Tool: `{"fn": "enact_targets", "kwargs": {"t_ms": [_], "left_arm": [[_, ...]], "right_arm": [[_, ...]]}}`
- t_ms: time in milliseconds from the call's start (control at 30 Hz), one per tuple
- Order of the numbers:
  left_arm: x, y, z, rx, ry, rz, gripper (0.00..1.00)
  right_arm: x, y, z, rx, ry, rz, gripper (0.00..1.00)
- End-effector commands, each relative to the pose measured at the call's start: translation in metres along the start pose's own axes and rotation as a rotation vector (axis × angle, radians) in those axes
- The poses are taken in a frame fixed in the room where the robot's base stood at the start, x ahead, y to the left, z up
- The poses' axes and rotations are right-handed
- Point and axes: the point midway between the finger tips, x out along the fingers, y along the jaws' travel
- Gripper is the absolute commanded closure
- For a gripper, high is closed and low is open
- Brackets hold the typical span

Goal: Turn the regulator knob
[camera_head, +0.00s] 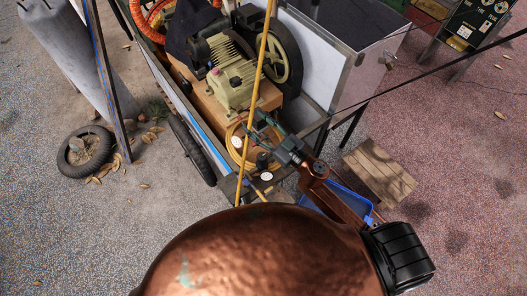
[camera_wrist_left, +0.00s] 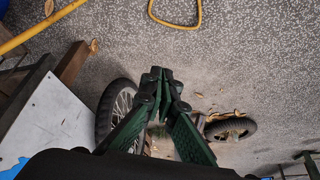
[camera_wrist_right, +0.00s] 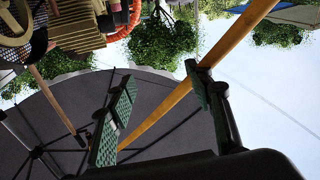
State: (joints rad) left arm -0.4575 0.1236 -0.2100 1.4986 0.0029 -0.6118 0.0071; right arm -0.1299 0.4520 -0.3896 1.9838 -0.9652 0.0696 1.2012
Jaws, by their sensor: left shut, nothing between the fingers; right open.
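In the head view my right gripper (camera_head: 260,127) is over the front end of the compressor cart (camera_head: 222,166), close to the yellow pole. It is open, and its two green-padded fingers also show apart in the right wrist view (camera_wrist_right: 160,88), with the yellow pole crossing the view behind them. A small dark round part (camera_head: 262,160), which may be the regulator knob, sits just below the gripper between two white-faced gauges (camera_head: 237,142) (camera_head: 266,176). I cannot tell it for certain. My left gripper (camera_wrist_left: 164,80) is shut and empty, above the ground beside a cart wheel.
The yellow pole (camera_head: 257,75) rises close beside my right gripper. The beige compressor (camera_head: 233,85) and its dark flywheel (camera_head: 284,55) stand behind. A loose tyre (camera_head: 86,151) lies on the ground at left. A wooden step (camera_head: 379,172) and blue tray (camera_head: 350,205) are at right.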

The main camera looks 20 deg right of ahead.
Motion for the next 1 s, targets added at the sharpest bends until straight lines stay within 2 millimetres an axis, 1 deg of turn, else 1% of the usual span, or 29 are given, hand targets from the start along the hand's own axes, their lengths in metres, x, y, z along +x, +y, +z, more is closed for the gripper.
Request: {"fn": "enact_targets", "kwargs": {"t_ms": [33,67,100,167,200,267,300,367,400,500,533,600,633,700,767,1000], "left_arm": [[-0.004,0.001,0.018,0.001,-0.036,0.001,1.00],[-0.002,0.001,0.030,0.002,-0.055,0.002,1.00],[-0.001,0.002,0.047,0.003,-0.079,0.004,1.00],[-0.001,0.003,0.074,0.005,-0.117,0.005,1.00],[-0.002,0.004,0.092,0.007,-0.142,0.006,1.00],[-0.006,0.004,0.117,0.010,-0.177,0.008,1.00],[-0.010,0.005,0.134,0.011,-0.199,0.009,1.00],[-0.017,0.006,0.156,0.013,-0.228,0.011,1.00],[-0.021,0.007,0.169,0.014,-0.246,0.013,1.00],[-0.031,0.008,0.194,0.017,-0.280,0.015,1.00],[-0.033,0.009,0.200,0.017,-0.288,0.015,1.00],[-0.036,0.008,0.209,0.019,-0.299,0.016,1.00],[-0.037,0.008,0.212,0.019,-0.303,0.016,1.00],[-0.039,0.008,0.216,0.020,-0.308,0.016,1.00],[-0.039,0.008,0.217,0.020,-0.309,0.017,1.00],[-0.042,0.008,0.216,0.019,-0.309,0.017,1.00]], "right_arm": [[0.017,-0.031,-0.031,-0.034,0.015,-0.151,0.53],[0.022,-0.051,-0.037,-0.045,0.006,-0.240,0.53],[0.025,-0.077,-0.038,-0.059,-0.029,-0.359,0.53],[0.023,-0.107,-0.028,-0.084,-0.126,-0.521,0.53],[0.018,-0.119,-0.014,-0.101,-0.217,-0.610,0.53],[0.007,-0.124,0.012,-0.126,-0.382,-0.707,0.53],[-0.002,-0.119,0.030,-0.144,-0.500,-0.745,0.53],[-0.017,-0.102,0.055,-0.167,-0.676,-0.768,0.53],[-0.026,-0.087,0.070,-0.179,-0.786,-0.761,0.53],[-0.046,-0.048,0.094,-0.204,-1.006,-0.709,0.53],[-0.050,-0.037,0.099,-0.210,-1.055,-0.690,0.53],[-0.059,-0.018,0.106,-0.216,-1.139,-0.652,0.53],[-0.061,-0.013,0.109,-0.219,-1.163,-0.639,0.53],[-0.064,-0.007,0.115,-0.219,-1.195,-0.621,0.53],[-0.064,-0.007,0.122,-0.217,-1.205,-0.616,0.53],[-0.055,-0.021,0.156,-0.215,-1.202,-0.618,0.53]]}}
